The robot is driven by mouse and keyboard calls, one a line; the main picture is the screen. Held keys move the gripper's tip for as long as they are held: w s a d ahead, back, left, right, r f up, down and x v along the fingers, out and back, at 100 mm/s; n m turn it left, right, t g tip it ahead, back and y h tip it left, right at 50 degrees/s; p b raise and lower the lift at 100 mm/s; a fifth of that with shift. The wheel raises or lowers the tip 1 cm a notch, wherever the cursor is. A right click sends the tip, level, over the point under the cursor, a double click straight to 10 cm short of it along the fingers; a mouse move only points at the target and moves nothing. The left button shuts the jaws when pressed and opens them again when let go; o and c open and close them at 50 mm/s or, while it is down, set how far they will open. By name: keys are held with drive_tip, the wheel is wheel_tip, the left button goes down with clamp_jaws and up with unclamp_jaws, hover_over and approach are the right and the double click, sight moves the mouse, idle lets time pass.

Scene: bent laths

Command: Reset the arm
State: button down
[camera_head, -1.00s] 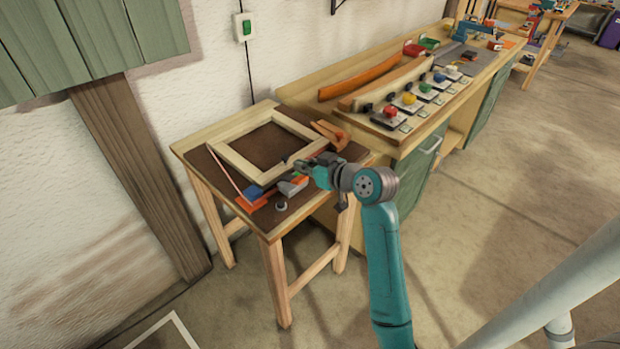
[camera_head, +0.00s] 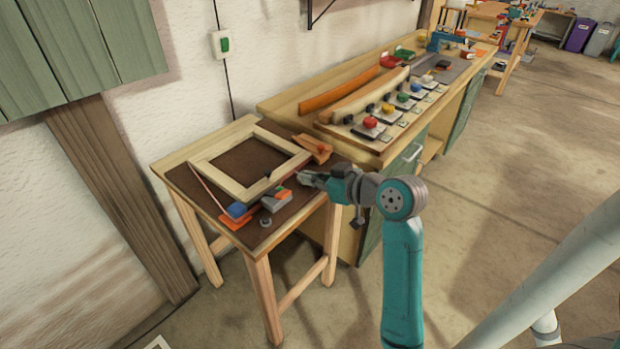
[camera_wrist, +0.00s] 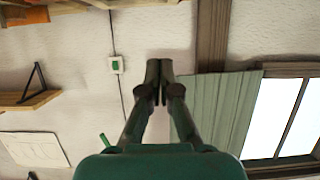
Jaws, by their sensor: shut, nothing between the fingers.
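My gripper (camera_head: 304,179) is at the right edge of the small wooden table (camera_head: 210,236) in the head view, in front of the wooden frame lying there. Its fingers are shut and hold nothing. In the wrist view my gripper (camera_wrist: 159,72) points at the white wall, with its two fingers together. My teal arm rises from the bottom of the head view and bends left at the joint.
Open floor lies to the right.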

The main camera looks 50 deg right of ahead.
idle(0.7)
drive_tip(key=s+a+f+m+h, duration=0.1)
drive_tip(key=s+a+f+m, duration=0.1)
drive_tip(key=s+a+f, duration=0.45)
drive_tip(key=s+a+f+m+h, duration=0.15)
drive_tip(key=s+a+f, duration=0.25)
drive_tip(key=a+f, duration=0.5)
drive_tip(key=s+a+n+y, duration=0.1)
drive_tip(key=s+a, duration=0.3)
drive_tip(key=s, duration=0.7)
drive_tip(key=s+a+n+y, duration=0.1)
drive_tip(key=s+a, duration=0.3)
drive_tip(key=s, duration=0.8)
drive_tip(key=shift+s+r+n+t, duration=0.3)
drive_tip(key=shift+n+t, duration=0.1)
drive_tip(key=shift+n, duration=0.15)
drive_tip(key=shift+a, duration=0.1)
